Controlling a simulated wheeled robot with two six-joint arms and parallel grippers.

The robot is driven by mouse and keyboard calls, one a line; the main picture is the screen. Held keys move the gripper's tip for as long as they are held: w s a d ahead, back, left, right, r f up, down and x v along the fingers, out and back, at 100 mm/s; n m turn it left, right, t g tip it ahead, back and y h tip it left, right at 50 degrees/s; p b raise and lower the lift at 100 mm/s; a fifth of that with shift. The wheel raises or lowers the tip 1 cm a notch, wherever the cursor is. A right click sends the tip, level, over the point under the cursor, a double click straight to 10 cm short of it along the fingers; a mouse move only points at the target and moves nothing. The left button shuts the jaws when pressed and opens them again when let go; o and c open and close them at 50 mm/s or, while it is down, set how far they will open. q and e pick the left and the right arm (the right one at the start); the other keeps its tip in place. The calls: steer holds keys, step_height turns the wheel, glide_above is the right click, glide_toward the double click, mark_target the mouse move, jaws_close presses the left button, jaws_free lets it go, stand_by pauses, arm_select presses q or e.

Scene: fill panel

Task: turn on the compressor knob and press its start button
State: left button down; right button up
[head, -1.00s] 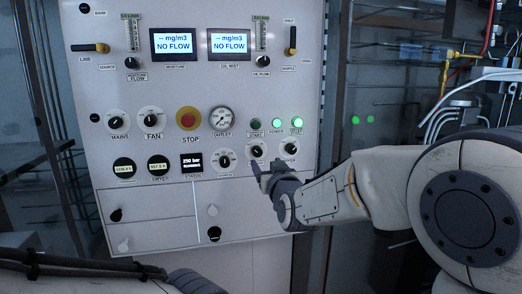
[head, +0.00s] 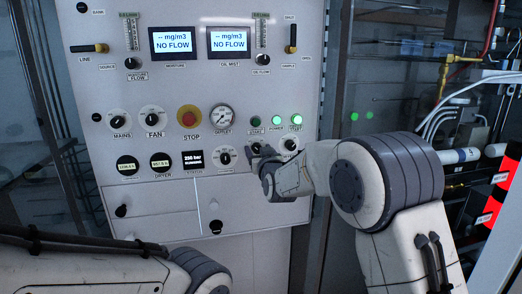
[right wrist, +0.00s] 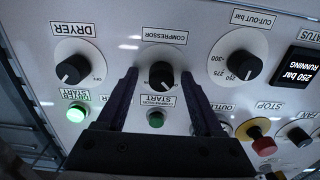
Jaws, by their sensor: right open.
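The compressor knob (right wrist: 160,74) is a black knob on a white round dial in the right wrist view, which shows the panel upside down. My right gripper (right wrist: 159,80) is open, with one dark finger on each side of this knob. I cannot tell whether the fingers touch it. The compressor start button (right wrist: 155,119) is dark green and unlit, between the fingers and nearer the palm. In the head view the start button (head: 254,121) sits above my right gripper (head: 263,153), which partly covers the knob. My left gripper is out of frame.
The dryer knob (head: 290,144) is just right of the gripper, below the lit dryer start button (head: 296,120). The cut-out knob (head: 224,156) is to the left. A red stop button (head: 189,116) protrudes farther left. The status display (right wrist: 298,63) reads 250 bar, running.

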jaws_close()
steer(key=shift+d+f+m+b, duration=0.1)
steer(key=shift+f+m+b, duration=0.05)
steer(key=shift+m+b, duration=4.35)
steer(key=shift+d+f+m+b, duration=0.1)
steer(key=shift+m+b, duration=4.3)
steer(key=shift+b, duration=0.05)
steer(key=shift+c, duration=0.6)
jaws_free()
steer(key=shift+o, duration=0.6)
steer(key=shift+d, duration=0.15)
steer(key=shift+a+r, duration=0.1)
steer(key=shift+a, duration=0.1)
